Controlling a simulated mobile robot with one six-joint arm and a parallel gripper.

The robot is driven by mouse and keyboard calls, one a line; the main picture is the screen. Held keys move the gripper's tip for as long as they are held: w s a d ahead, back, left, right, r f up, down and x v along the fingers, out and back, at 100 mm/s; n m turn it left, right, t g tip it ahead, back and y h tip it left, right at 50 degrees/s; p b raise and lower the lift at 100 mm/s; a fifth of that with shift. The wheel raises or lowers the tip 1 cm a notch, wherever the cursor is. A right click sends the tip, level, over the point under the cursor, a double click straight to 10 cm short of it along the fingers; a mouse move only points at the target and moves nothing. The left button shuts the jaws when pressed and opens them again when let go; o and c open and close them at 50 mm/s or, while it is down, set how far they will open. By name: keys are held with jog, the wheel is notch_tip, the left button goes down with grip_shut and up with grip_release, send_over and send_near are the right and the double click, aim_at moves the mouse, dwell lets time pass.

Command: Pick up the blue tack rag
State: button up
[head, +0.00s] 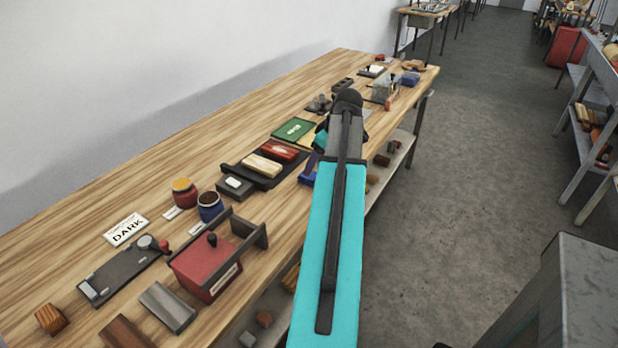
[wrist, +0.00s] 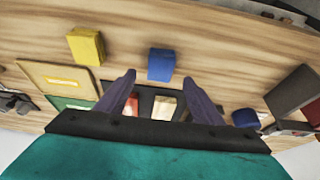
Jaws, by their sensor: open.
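The blue tack rag (wrist: 161,64) looks like a small blue block lying on the wooden bench in the wrist view. In the head view a blue piece (head: 307,179), probably the same rag, shows at the left edge of my arm, partly hidden by it. My gripper (wrist: 159,77) is open and empty. Its two purple fingers point toward the rag, which lies just beyond the gap between the fingertips in the picture. I cannot tell its height above the bench. In the head view my arm hides most of the gripper.
A yellow block (wrist: 86,45) lies left of the rag in the wrist view. A dark tray (head: 242,167) with red and cream blocks stands close by, beside a green board (head: 294,129). A red box (head: 205,268) and a blue jar (head: 210,207) stand nearer.

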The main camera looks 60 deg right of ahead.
aim_at(309, 178)
jog(key=shift+f, duration=0.1)
dwell(0.3)
jog(key=shift+p+x, duration=0.7)
jog(key=shift+x, duration=1.9)
jog(key=c, duration=1.1)
jog(key=shift+r, duration=0.25)
